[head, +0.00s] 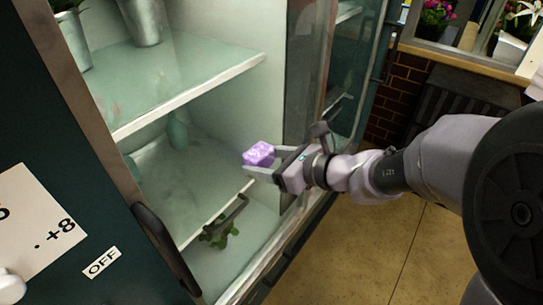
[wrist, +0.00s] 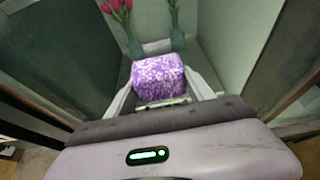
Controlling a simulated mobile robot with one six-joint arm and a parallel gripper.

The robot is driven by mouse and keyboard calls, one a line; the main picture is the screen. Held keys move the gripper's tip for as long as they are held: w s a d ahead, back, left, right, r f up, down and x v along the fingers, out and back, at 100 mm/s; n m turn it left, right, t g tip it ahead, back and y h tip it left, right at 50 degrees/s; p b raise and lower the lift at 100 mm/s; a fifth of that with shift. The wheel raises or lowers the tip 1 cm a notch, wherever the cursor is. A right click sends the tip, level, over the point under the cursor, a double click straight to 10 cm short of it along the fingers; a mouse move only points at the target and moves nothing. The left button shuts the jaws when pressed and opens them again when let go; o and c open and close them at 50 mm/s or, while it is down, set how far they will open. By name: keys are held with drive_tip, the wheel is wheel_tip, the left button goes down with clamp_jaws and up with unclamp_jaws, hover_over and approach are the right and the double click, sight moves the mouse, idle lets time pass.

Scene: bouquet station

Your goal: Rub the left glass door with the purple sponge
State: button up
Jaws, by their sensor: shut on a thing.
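My gripper (head: 262,166) is shut on the purple sponge (head: 258,153), which sticks out past the fingertips. In the wrist view my gripper (wrist: 163,100) has the sponge (wrist: 158,78) between its two fingers. In the head view the sponge is in front of the cabinet's pale interior. A see-through pane, seemingly the left glass door (head: 150,95), covers the left part of the cabinet, with faint smears or reflections on it. The sponge is right of this pane's smeared area; I cannot tell whether it touches glass.
The cabinet has a glass shelf (head: 190,82) with metal buckets (head: 142,20) on it. Dark handles (head: 165,245) stand out at the front. Pink tulips (wrist: 118,12) in a vase show in the wrist view. The tiled floor (head: 400,255) is clear.

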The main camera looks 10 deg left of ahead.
drive_tip(key=shift+s+a, duration=0.25)
drive_tip(key=shift+s, duration=0.4)
drive_tip(key=s+d, duration=0.2)
drive_tip(key=d, duration=0.3)
drive_tip(key=shift+s+d, duration=0.15)
drive_tip(key=shift+d, duration=0.2)
drive_tip(key=d, duration=0.1)
drive_tip(key=s+d, duration=0.1)
drive_tip(key=shift+d, duration=0.35)
